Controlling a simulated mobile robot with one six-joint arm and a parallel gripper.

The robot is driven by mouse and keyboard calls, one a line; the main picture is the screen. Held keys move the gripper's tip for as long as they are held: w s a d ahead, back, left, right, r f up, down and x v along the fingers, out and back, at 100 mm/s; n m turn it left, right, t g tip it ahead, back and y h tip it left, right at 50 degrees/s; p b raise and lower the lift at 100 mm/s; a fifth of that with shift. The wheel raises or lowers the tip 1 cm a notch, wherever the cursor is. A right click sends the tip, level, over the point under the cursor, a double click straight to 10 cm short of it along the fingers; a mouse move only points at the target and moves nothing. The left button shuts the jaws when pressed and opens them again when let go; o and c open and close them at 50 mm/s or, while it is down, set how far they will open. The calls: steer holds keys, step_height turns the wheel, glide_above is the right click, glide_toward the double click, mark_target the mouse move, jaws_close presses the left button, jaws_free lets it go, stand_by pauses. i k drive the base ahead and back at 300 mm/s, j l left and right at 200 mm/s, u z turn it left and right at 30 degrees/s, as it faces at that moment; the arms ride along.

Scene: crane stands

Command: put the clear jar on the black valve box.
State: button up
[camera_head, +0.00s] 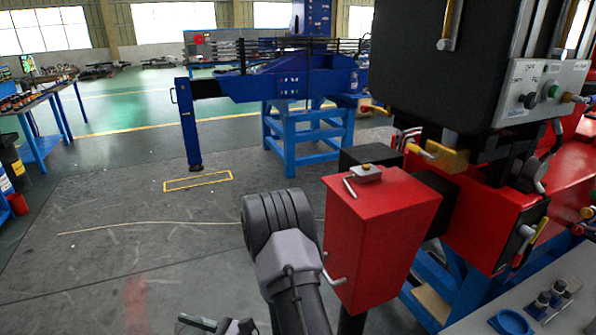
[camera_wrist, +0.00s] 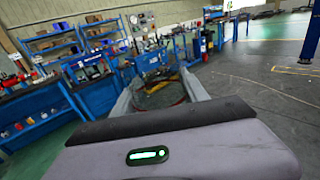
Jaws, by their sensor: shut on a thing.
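My gripper (camera_wrist: 160,84) reaches away from the wrist camera, with one grey finger on each side. It is shut on a see-through, round-rimmed thing, which looks like the clear jar (camera_wrist: 160,95); the background shows through it. In the head view my gripper (camera_head: 215,326) is at the bottom edge, mostly cut off, and the jar cannot be made out there. A large black box (camera_head: 415,60) stands at the upper right, beside a grey panel with knobs. A smaller black block (camera_head: 358,158) is behind the red box. I cannot tell which is the valve box.
A red box (camera_head: 375,235) with a metal latch stands close to the right of my arm. Red machinery (camera_head: 490,225) on a blue frame fills the right. A blue stand (camera_head: 290,120) is farther back. The floor left of my arm is open. Blue workbenches (camera_wrist: 50,110) show in the wrist view.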

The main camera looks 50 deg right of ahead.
mark_target(370, 150)
steer(key=i+z, duration=0.45)
steer(key=i+j+z, duration=0.1)
steer(key=i+z, duration=0.3)
steer(key=i+j+z, duration=0.2)
steer(key=z, duration=0.25)
steer(key=i+j+z, duration=0.6)
steer(key=j+z, duration=0.25)
steer(key=l, duration=0.05)
